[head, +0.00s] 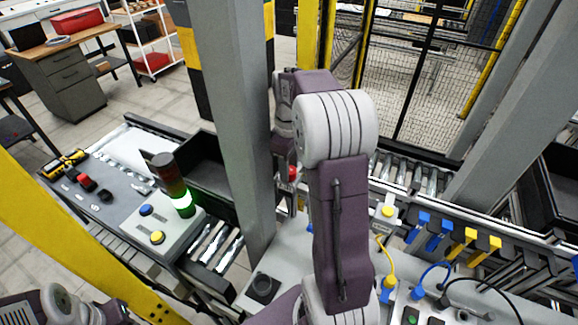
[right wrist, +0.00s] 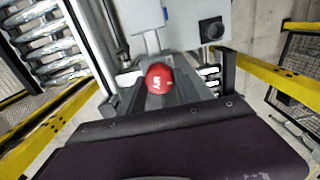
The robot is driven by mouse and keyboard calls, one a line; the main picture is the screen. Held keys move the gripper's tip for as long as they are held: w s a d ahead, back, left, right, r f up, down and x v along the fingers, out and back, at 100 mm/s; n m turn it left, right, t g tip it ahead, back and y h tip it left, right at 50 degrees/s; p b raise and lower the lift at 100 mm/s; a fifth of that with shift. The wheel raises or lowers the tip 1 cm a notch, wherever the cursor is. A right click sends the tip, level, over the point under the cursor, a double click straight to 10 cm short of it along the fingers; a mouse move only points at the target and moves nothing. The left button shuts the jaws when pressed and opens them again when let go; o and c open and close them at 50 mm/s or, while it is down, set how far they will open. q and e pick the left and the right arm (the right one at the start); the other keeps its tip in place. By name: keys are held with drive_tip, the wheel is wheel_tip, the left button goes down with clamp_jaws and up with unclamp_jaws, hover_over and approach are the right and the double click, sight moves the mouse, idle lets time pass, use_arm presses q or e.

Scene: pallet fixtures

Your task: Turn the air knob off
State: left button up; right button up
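A round red knob (right wrist: 159,78) with a white mark on top shows in the middle of the right wrist view. It lies between the two fingers of my right gripper (right wrist: 168,76), which stand apart on either side of it; I see no clear contact. In the head view a small red part (head: 293,173), apparently the same knob, shows beside the grey post, left of my right arm. My right arm hides most of the gripper (head: 290,196) there. Part of my left arm shows at the bottom left, but its gripper is out of the picture.
A grey post (head: 240,110) rises close to the left of my right arm. A control panel (head: 165,222) with a lit green signal lamp (head: 183,203) stands left. Blue and yellow connectors with cables (head: 440,240) line the right. A yellow beam (head: 70,235) crosses the lower left.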

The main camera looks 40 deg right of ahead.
clamp_jaws()
drive_tip(key=shift+m, duration=0.3)
drive_tip(key=shift+m+p, duration=0.45)
drive_tip(key=shift+m, duration=0.35)
drive_tip(key=shift+m+p, duration=0.5)
drive_tip(key=shift+m, duration=1.3)
drive_tip(key=o, duration=0.6)
unclamp_jaws()
